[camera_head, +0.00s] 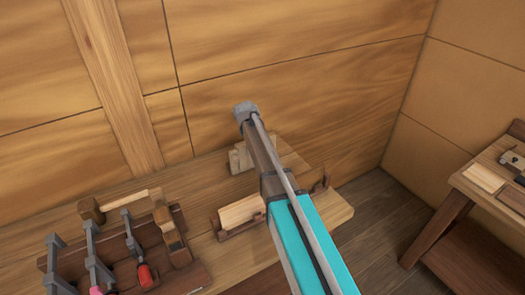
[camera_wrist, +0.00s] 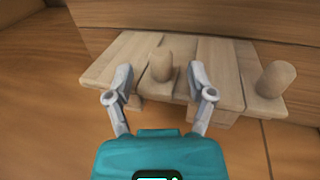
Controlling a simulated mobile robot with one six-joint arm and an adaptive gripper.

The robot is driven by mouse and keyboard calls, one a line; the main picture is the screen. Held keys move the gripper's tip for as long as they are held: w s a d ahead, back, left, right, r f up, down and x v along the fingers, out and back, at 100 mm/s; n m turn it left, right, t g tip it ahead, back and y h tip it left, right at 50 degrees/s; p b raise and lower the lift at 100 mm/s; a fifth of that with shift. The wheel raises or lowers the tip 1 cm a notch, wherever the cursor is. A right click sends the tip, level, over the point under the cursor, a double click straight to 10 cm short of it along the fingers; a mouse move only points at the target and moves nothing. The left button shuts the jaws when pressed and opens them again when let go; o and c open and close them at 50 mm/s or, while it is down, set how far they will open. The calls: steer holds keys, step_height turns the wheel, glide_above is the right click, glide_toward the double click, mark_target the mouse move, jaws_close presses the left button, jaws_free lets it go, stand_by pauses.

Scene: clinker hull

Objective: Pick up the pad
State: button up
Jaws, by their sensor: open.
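In the wrist view my gripper (camera_wrist: 160,80) is open, with a grey finger on each side and nothing held. I cannot tell for certain which piece is the pad. In the head view my arm crosses the bench and hides part of it, and my fingers cannot be made out there.
In the head view, clamps and a mallet (camera_head: 90,210) crowd the bench's left end. A pale wooden block (camera_head: 241,211) lies in a dark holder beside my arm. The plank wall (camera_head: 310,100) rises behind the bench. Another table (camera_head: 455,183) stands right, across open floor.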

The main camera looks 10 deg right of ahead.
steer(key=shift+b+x, duration=0.8)
steer(key=shift+x, duration=0.3)
jaws_close()
